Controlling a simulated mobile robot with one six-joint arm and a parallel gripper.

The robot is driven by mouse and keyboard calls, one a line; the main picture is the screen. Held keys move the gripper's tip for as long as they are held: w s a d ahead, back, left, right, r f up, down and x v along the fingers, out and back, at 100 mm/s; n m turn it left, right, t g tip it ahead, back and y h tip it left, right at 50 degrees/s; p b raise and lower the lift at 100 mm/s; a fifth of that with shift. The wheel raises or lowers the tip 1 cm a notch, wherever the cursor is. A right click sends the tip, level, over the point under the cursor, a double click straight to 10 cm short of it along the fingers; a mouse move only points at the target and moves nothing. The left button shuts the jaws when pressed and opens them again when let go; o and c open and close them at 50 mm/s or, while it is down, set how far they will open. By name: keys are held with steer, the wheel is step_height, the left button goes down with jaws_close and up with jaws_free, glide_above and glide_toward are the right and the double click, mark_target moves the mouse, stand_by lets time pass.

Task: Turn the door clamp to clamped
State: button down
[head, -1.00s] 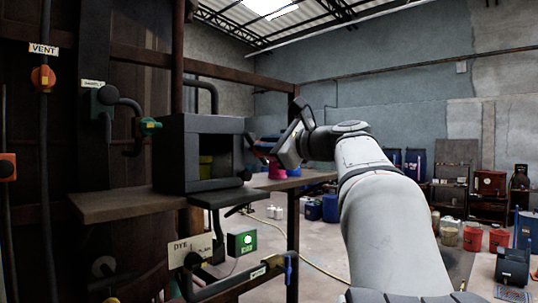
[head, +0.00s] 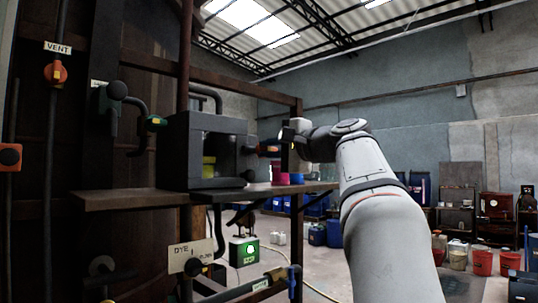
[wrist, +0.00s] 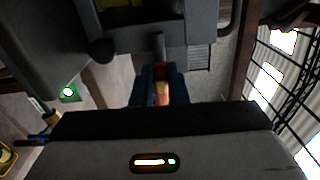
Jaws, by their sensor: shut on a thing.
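The dark grey box (head: 190,150) stands on a shelf, with something yellow (head: 209,166) inside its front opening. I take the dark rod (wrist: 160,45) sticking out from the box in the wrist view to be the clamp's handle. My gripper (head: 265,149) is at the right side of the box. In the wrist view its blue fingers (wrist: 160,90) are closed around an orange-red grip at the rod's end. The fingers hide most of that grip. The clamp's exact position is hard to tell.
The shelf (head: 130,199) runs under the box, with pink and blue containers (head: 283,179) near its right end. A black knob (wrist: 102,50) stands close left of my fingers. A green-lit box (head: 243,251) and pipes are below. The floor at right is partly open.

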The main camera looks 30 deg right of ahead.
steer(key=shift+f+n, duration=0.15)
steer(key=shift+n, duration=0.25)
steer(key=c, duration=1.4)
jaws_free()
steer(key=shift+c, duration=0.2)
steer(key=b+v, duration=0.1)
steer(key=v, duration=0.6)
steer(key=shift+s+b, duration=0.4)
steer(key=shift+d, duration=0.1)
